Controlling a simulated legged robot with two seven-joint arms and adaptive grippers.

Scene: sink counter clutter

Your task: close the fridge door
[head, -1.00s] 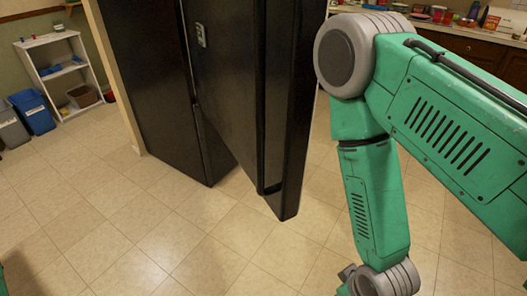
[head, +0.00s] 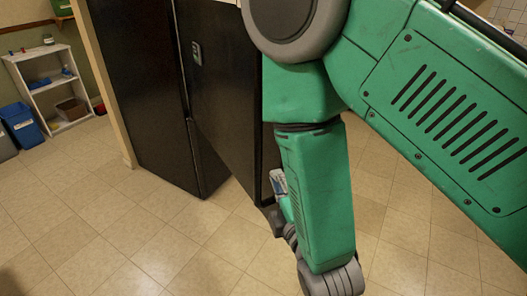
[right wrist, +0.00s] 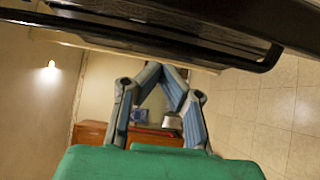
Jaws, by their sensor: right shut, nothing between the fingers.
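The black fridge (head: 140,90) stands at the upper left of the head view. Its door (head: 225,95) is swung partly open towards me, with a gap along the fridge front. My right gripper (head: 277,182) is at the door's outer edge, low down and partly hidden by my forearm. I cannot tell whether it touches the door. In the right wrist view the right gripper (right wrist: 174,72) has its fingertips together and empty. The dark lower edge of the door (right wrist: 190,42) runs across the top there, just beyond the fingers. My left gripper is not in view.
A white shelf (head: 52,90) and a blue bin (head: 22,124) stand at the far left. The tiled floor (head: 140,235) in front of the fridge is clear. My right arm hides much of the right side.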

